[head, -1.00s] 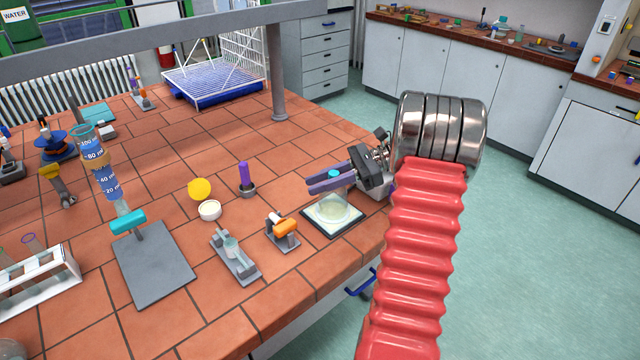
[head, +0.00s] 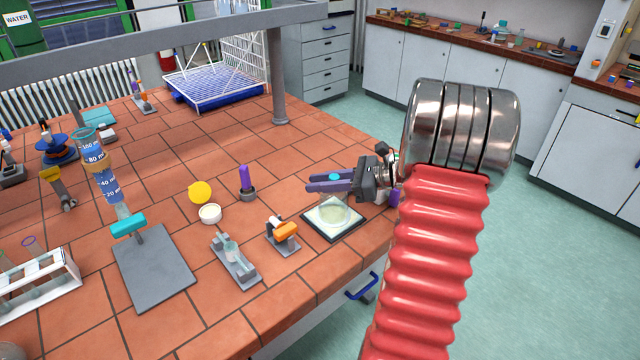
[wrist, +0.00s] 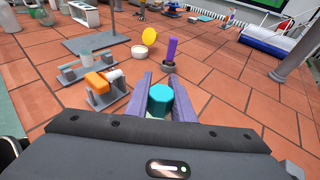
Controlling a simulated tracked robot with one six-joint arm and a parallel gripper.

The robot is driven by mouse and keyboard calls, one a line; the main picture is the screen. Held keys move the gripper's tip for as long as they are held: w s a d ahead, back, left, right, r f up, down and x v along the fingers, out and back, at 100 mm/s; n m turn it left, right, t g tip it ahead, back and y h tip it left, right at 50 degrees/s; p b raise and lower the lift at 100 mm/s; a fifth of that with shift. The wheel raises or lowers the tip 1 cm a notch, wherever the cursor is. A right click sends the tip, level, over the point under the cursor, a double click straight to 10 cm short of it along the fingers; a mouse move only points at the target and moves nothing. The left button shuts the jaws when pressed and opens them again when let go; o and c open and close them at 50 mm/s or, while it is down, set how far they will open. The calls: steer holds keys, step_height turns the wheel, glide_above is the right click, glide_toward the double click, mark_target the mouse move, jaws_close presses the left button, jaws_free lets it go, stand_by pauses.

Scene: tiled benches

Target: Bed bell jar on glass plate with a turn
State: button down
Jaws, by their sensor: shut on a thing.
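The bell jar (head: 333,211) is a clear dome with a teal knob (head: 335,177) on top. It stands upright over the glass plate (head: 318,226), a pale square with a dark edge near the bench's right edge. My gripper (head: 330,182) has purple fingers and is shut on the teal knob, reaching in from the right. In the wrist view the teal knob (wrist: 160,99) sits between the two purple fingers, and it hides most of the jar and plate. Whether the jar's rim touches the plate all round I cannot tell.
Left of the plate stand a small holder with an orange cylinder (head: 284,231) and a grey stand with a small glass cup (head: 232,252). A purple-topped peg (head: 246,182), a white jar (head: 209,214) and a yellow disc (head: 200,191) stand farther back. Bare tiles lie behind the plate.

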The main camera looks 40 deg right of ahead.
steer(key=c, duration=1.5)
jaws_free()
steer(key=shift+f, duration=0.1)
steer(key=shift+o, duration=0.2)
steer(key=shift+d, duration=0.1)
steer(key=v, duration=1.3)
steer(key=shift+s, duration=0.35)
steer(key=shift+d, duration=0.1)
